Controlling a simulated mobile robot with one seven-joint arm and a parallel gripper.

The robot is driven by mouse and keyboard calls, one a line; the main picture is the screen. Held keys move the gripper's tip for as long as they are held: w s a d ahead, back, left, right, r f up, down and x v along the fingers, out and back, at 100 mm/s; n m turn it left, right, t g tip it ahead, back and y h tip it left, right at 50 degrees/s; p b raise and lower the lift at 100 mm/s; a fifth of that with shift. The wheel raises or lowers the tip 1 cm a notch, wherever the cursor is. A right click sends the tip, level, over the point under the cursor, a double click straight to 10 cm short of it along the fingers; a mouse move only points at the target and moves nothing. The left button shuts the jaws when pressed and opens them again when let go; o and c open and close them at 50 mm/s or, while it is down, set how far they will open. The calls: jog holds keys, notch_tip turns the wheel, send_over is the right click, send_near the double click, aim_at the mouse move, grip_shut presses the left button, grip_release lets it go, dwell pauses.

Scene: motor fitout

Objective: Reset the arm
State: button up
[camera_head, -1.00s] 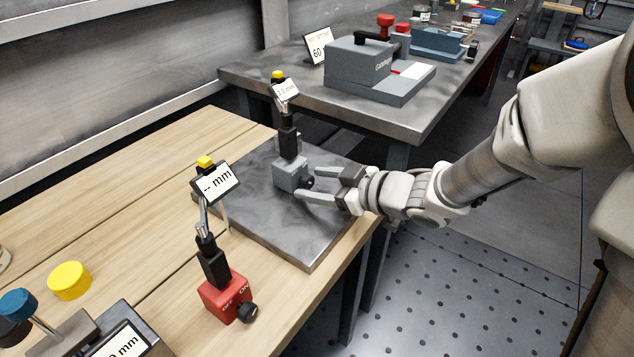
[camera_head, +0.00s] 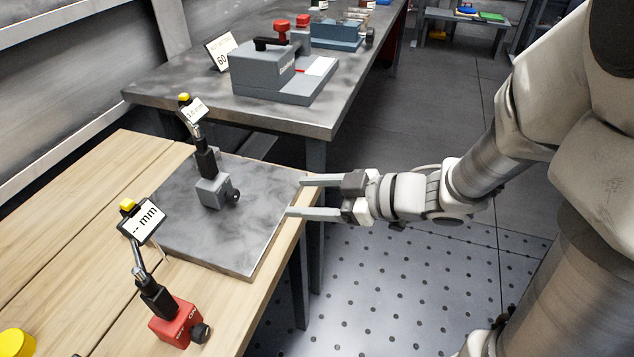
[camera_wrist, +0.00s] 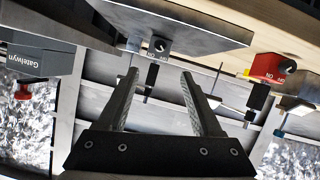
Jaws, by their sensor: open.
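My gripper (camera_head: 312,197) is open and empty, its two fingers pointing left at the right edge of the grey metal plate (camera_head: 255,240). A grey magnetic-base gauge stand (camera_head: 212,190) stands upright on the plate, with a clear gap between it and my fingertips. In the wrist view my open fingers (camera_wrist: 160,78) have nothing between them, and the grey base (camera_wrist: 158,46) shows beyond them.
A red-based gauge stand (camera_head: 176,322) with a "-- mm" display (camera_head: 142,221) stands on the wooden bench (camera_head: 85,250). A metal table (camera_head: 315,118) behind carries a grey boxy device (camera_head: 262,70). Perforated floor (camera_head: 360,290) lies open below my arm.

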jog(key=shift+v, duration=0.9)
jog(key=w+d+r+m+t+h, duration=0.3)
jog(key=w+d+t+h, duration=0.2)
jog(key=w+d+h, duration=0.15)
jog(key=s+d+r+m+h, duration=0.1)
jog(key=d+r+m+h, duration=0.5)
jog(key=d, duration=0.3)
jog(key=s+a+f+m+g, duration=0.1)
jog(key=s+a+m+g, duration=0.15)
jog(key=s, duration=0.65)
jog(key=s+a+f+m+g, duration=0.1)
jog(key=s+a+m+g, duration=0.2)
jog(key=s, duration=0.6)
notch_tip(320, 180, up, 17)
jog(key=d+p, duration=0.1)
jog(key=p, duration=1.6)
jog(key=shift+w+d+r+p, duration=0.2)
jog(key=shift+w+p, duration=0.1)
jog(key=shift+w, duration=0.15)
